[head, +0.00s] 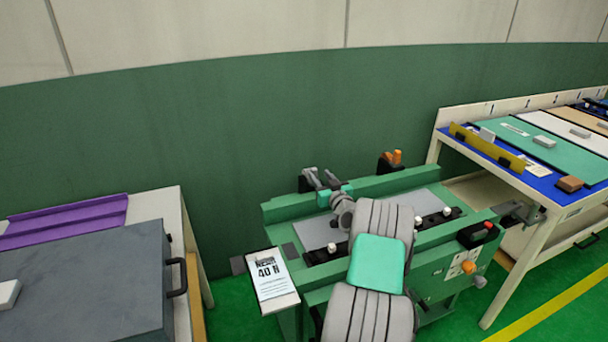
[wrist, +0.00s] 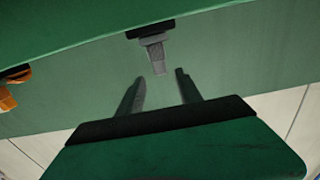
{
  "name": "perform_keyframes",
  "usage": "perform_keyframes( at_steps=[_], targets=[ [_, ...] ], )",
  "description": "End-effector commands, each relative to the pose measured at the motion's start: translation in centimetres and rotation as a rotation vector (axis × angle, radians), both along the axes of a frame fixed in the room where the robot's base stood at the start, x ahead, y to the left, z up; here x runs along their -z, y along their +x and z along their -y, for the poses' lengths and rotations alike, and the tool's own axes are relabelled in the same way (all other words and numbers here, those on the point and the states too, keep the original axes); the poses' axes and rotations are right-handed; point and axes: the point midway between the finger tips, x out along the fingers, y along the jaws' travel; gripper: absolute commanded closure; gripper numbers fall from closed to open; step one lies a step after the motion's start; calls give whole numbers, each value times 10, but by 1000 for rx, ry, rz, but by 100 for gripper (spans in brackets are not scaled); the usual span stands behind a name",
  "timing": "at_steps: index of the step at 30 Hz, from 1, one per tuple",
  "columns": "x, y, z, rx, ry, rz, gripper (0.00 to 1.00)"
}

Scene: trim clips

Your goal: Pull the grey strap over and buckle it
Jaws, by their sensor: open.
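The grey strap (wrist: 154,52) is a short grey piece with a narrower end, coming out of a black mount in the wrist view. My gripper (wrist: 158,80) is open and empty there, its two fingers on either side of the strap's narrow end. Whether they touch it I cannot tell. In the head view my gripper (head: 321,179) is at the far left part of the green bench, beside a black mount (head: 304,184); strap and fingers are hard to tell apart there. An orange piece on a black mount (head: 391,160), possibly the buckle, stands to the right; orange also shows at the wrist view's left edge (wrist: 6,97).
My arm covers the middle of the green bench (head: 398,182). Black-and-white knobs, a grey plate and a printed card (head: 271,275) are on it. A grey case (head: 90,285) stands on a table at left. A blue-topped table (head: 545,180) with panels stands at right. A green wall is behind.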

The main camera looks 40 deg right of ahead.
Motion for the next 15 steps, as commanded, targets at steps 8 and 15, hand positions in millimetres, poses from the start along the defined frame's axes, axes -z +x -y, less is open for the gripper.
perform_keyframes(
  at_steps=[8,15],
  targets=[
    [12,15,4,-2,-2,0,58],
    [12,59,17,-1,-2,0,58]
  ],
)
